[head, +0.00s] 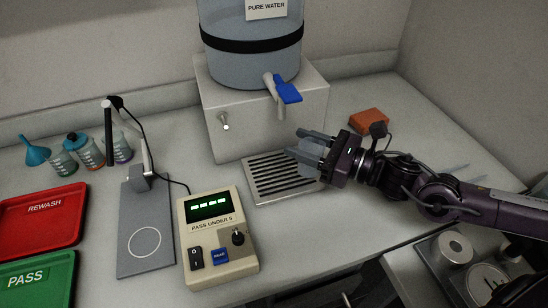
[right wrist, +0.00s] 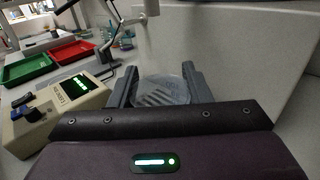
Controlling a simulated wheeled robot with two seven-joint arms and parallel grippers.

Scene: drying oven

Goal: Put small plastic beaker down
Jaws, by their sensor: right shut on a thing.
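My right gripper (head: 308,146) is over the slatted drip tray (head: 258,197), in front of the water dispenser. In the right wrist view the gripper (right wrist: 161,80) is shut on a clear, round-rimmed small plastic beaker (right wrist: 163,88) between its two fingers. Slats show through the beaker. My left gripper is not in view.
The PURE WATER tank has a blue-handled tap (head: 287,90) close behind the gripper. A meter box (head: 219,263) and grey probe stand (head: 145,265) are to the left. Red REWASH (head: 40,238) and green PASS (head: 45,262) trays lie further left, near several small beakers. An orange block (head: 368,121) is behind my arm.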

